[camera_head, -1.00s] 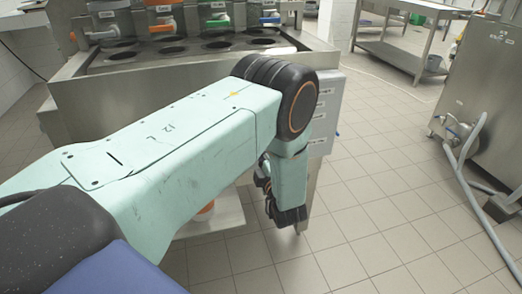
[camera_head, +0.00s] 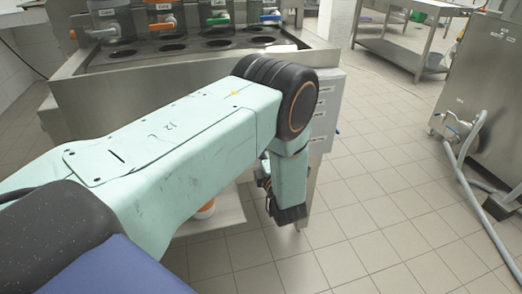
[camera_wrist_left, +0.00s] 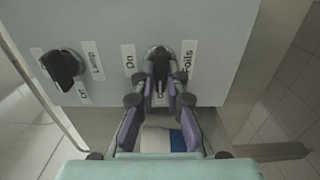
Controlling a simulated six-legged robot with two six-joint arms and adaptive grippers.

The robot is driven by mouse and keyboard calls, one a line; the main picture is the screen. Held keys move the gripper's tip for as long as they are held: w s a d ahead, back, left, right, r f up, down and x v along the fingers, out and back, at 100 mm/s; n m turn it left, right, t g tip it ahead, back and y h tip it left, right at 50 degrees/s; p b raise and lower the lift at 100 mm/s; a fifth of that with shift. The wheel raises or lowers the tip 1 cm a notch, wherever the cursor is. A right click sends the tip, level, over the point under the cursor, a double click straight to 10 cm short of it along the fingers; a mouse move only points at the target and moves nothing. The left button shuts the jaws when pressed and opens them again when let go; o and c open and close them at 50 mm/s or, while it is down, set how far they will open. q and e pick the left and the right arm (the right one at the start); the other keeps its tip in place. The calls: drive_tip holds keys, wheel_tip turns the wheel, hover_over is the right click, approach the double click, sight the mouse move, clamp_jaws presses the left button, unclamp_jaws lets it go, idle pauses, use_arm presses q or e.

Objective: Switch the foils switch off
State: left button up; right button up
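The foils switch (camera_wrist_left: 159,59) is a black rotary knob on a grey panel (camera_wrist_left: 215,45) in the left wrist view. Its handle points toward the bottom of the picture, away from the "On" label at its left. The "Foils" label stands to its right. My left gripper (camera_wrist_left: 161,87) is at the knob, with one finger on each side of the handle. The fingers look apart; I cannot tell whether they touch it. In the head view my left gripper (camera_head: 287,213) hangs beside the machine, and my arm hides the switch. My right gripper is not in view.
A second black knob (camera_wrist_left: 62,68), labelled "Lamp", is left on the same panel. The steel machine (camera_head: 200,62) with round openings stands behind my arm. A steel cabinet (camera_head: 475,80) with hoses is at right. The tiled floor (camera_head: 375,190) between them is clear.

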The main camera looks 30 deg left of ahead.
use_arm(q)
drive_tip(key=o, duration=0.4)
drive_tip(key=v, duration=1.2)
idle(0.4)
